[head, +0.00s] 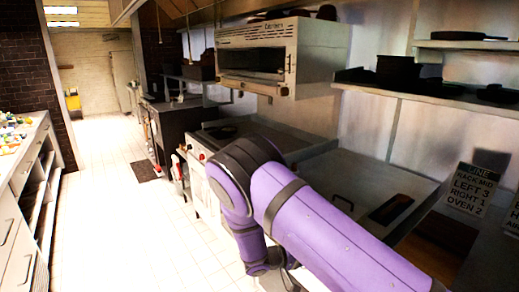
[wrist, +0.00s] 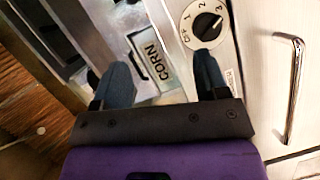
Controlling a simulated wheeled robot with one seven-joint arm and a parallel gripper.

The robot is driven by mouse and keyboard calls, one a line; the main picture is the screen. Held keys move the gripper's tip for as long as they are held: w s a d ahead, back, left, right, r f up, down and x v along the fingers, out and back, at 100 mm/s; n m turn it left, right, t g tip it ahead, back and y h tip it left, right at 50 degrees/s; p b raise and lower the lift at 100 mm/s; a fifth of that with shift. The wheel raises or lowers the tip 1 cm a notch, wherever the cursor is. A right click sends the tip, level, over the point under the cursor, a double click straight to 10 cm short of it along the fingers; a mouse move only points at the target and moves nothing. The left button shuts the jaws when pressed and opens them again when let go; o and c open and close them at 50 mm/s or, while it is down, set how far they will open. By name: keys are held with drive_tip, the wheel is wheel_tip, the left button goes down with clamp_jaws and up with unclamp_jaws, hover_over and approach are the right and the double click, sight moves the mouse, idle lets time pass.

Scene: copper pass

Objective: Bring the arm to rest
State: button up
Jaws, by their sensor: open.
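My gripper (wrist: 163,85) shows in the wrist view with its two blue-grey fingers spread apart and nothing between them. Between and beyond the fingers is a metal panel with a label reading CORN (wrist: 150,56) and a round control knob (wrist: 205,25) marked with numbers. I cannot tell whether a fingertip touches the panel. In the head view my purple arm reaches from the lower right toward the stove front, bent at a dark joint. The gripper itself is hidden there.
A chrome handle (wrist: 291,85) is right of the gripper. A wall oven (head: 255,55) hangs above the cooking line (head: 375,190). A sign (head: 470,190) stands at the right. A drawer counter (head: 22,190) lines the left. The tiled floor (head: 110,220) between is clear.

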drive_tip(key=s+d+r+m+g+y, duration=0.1)
drive_tip(key=s+d+r+g+y, duration=0.2)
drive_tip(key=r, duration=0.7)
drive_tip(key=s+d+r+m+g+y, duration=0.1)
drive_tip(key=s+d+r+y, duration=0.3)
drive_tip(key=r, duration=0.5)
drive_tip(key=s+d+r+m+g+y, duration=0.1)
drive_tip(key=s+d+r+g+y, duration=0.2)
drive_tip(key=r, duration=0.7)
drive_tip(key=s+d+r+n+t+y, duration=0.1)
drive_tip(key=s+d+r+t+y, duration=0.1)
drive_tip(key=s+r, duration=0.4)
drive_tip(key=s+d+r+n+t+y, duration=0.1)
drive_tip(key=s+r+t, duration=0.4)
drive_tip(key=s, duration=1.1)
drive_tip(key=shift+d+r+t+y, duration=0.3)
drive_tip(key=shift+d+r+y, duration=0.35)
drive_tip(key=shift+y, duration=0.65)
